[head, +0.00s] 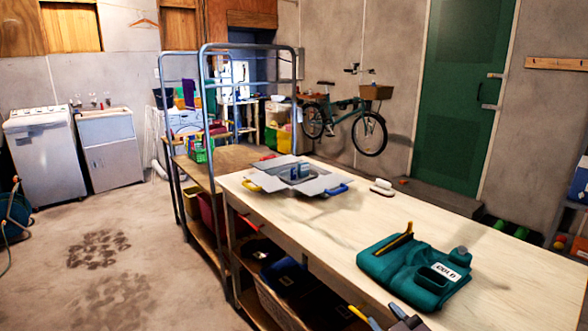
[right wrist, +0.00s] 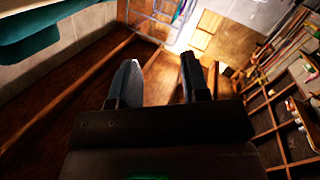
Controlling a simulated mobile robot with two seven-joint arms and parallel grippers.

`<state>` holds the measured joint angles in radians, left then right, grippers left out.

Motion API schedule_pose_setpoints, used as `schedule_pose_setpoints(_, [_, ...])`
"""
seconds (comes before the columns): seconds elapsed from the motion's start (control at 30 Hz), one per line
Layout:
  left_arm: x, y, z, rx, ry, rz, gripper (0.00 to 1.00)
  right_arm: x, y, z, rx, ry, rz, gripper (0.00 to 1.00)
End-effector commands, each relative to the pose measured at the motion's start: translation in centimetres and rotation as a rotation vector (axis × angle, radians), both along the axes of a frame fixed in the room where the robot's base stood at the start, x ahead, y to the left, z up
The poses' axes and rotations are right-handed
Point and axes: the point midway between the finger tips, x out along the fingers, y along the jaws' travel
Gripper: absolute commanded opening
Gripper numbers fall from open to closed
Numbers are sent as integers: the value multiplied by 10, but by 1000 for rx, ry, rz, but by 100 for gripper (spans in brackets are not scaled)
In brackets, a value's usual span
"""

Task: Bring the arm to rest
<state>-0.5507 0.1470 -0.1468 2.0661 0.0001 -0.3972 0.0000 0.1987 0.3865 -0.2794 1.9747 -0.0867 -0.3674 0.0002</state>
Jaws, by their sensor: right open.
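My right gripper (head: 384,318) shows at the bottom edge of the head view, by the near edge of the workbench (head: 450,225). Most of its arm is out of the picture. In the right wrist view its two fingers (right wrist: 159,80) stand apart with nothing between them. My left gripper is in neither view. On the bench, a teal cooler bag (head: 395,268) marked COLD lies near the right gripper, apart from it, with a yellow-and-black handled thing (head: 396,238) on it.
An open flat-flapped box (head: 297,180) holding something blue sits farther back on the bench. A white brush-like thing (head: 383,187) lies beside it. A metal-framed rack (head: 203,130) stands at the bench's far end. Open floor (head: 100,240) lies to the left.

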Motion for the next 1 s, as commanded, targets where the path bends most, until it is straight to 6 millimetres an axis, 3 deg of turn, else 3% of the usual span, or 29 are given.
schedule_pose_setpoints(0.37, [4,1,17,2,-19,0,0,-120,-52,-85,198,291,-198,43])
schedule_pose_setpoints(0.5, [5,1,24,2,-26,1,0,-173,-69,-115,228,387,-283,43])
schedule_pose_setpoints(0.7, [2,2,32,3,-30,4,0,-243,-84,-150,250,515,-375,43])
schedule_pose_setpoints(0.83, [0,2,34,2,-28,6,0,-272,-87,-162,251,565,-403,43])
schedule_pose_setpoints(1.0, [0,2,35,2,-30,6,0,-284,-90,-168,246,587,-413,43])
